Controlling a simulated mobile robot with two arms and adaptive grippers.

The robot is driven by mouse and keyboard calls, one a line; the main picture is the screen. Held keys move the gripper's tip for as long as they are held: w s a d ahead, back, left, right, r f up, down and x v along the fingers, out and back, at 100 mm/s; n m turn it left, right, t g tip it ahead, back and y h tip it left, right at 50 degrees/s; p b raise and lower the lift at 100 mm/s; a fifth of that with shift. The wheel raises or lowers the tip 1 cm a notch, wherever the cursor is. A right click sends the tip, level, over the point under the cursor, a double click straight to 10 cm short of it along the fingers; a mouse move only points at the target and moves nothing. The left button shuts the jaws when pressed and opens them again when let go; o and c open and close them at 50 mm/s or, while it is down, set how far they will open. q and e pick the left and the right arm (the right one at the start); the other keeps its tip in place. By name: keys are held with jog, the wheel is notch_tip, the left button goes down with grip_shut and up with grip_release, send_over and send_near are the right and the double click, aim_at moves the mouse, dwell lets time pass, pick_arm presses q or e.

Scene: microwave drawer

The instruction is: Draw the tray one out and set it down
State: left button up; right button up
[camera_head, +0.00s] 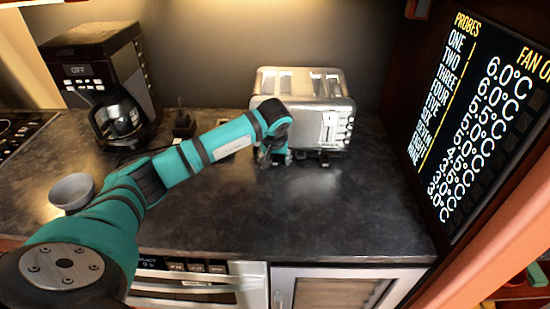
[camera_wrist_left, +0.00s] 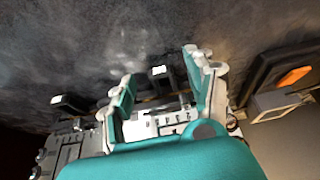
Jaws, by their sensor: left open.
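The silver toaster (camera_head: 300,82) stands on the dark counter against the back wall. My left gripper (camera_head: 275,155) is at its lower front left corner, low over the counter. In the left wrist view my left gripper (camera_wrist_left: 160,90) is open, with its two teal fingers spread. A black lever knob (camera_wrist_left: 160,72) and a pale panel with small buttons (camera_wrist_left: 165,122) show between the fingers; I cannot tell whether the fingers touch them. No tray can be clearly made out in either view. My right gripper is not in view.
A coffee maker (camera_head: 105,75) stands at the back left, and a grey bowl (camera_head: 72,190) is at the left. A large probe display (camera_head: 490,120) is on the right. The counter (camera_head: 330,215) in front of the toaster is clear. An oven front (camera_head: 195,285) lies below its edge.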

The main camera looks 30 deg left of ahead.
pick_arm(q)
jog(key=shift+f, duration=0.25)
jog(key=c, duration=0.6)
grip_shut()
jog(key=shift+c, duration=0.6)
grip_release()
grip_shut()
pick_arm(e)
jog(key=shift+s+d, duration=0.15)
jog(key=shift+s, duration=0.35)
pick_arm(q)
jog(key=shift+r, duration=0.1)
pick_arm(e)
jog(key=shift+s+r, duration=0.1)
